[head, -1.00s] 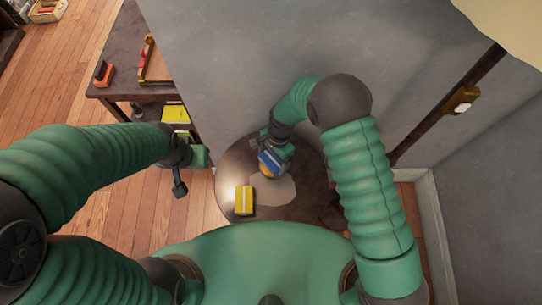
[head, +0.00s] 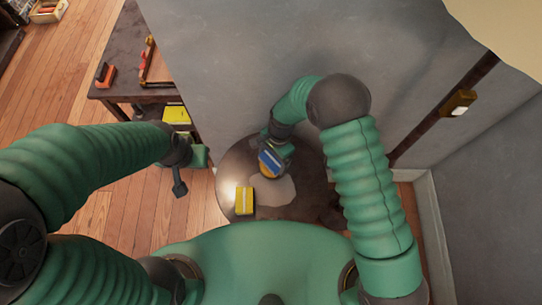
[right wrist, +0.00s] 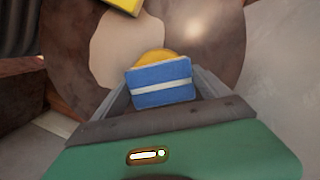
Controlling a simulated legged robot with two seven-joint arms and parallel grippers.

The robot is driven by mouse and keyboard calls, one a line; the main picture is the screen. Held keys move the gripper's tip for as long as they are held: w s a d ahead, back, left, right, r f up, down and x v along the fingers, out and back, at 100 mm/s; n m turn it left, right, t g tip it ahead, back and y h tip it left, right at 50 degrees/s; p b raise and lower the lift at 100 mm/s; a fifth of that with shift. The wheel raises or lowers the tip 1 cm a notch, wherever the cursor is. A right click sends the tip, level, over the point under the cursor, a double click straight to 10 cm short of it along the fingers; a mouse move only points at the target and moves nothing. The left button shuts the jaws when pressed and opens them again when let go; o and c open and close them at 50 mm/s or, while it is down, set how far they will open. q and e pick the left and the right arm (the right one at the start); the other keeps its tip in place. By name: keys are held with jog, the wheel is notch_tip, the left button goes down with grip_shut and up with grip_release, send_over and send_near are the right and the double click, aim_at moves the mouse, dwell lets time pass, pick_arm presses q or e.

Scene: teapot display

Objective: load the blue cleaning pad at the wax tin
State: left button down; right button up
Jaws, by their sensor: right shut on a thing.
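The blue cleaning pad (head: 271,161) with a pale stripe is between the fingers of my right gripper (head: 272,160), which is shut on it. In the right wrist view the blue pad (right wrist: 160,84) sits between the two fingertips. A round yellow-orange thing, apparently the wax tin (right wrist: 156,56), shows just beyond the pad and is partly hidden by it. I cannot tell whether pad and tin touch. My left gripper (head: 181,178) hangs at the left, off the round table; its jaws are too small to read.
The round brown table (head: 234,163) bears a pale patch (head: 284,190) and a yellow pad (head: 244,200), left of the right gripper. A grey wall stands behind. A dark side table (head: 115,60) with an orange-black object (head: 105,74) is at the upper left.

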aim_at(273, 159)
notch_tip(273, 159, up, 6)
jog(key=p, duration=0.4)
dwell(0.6)
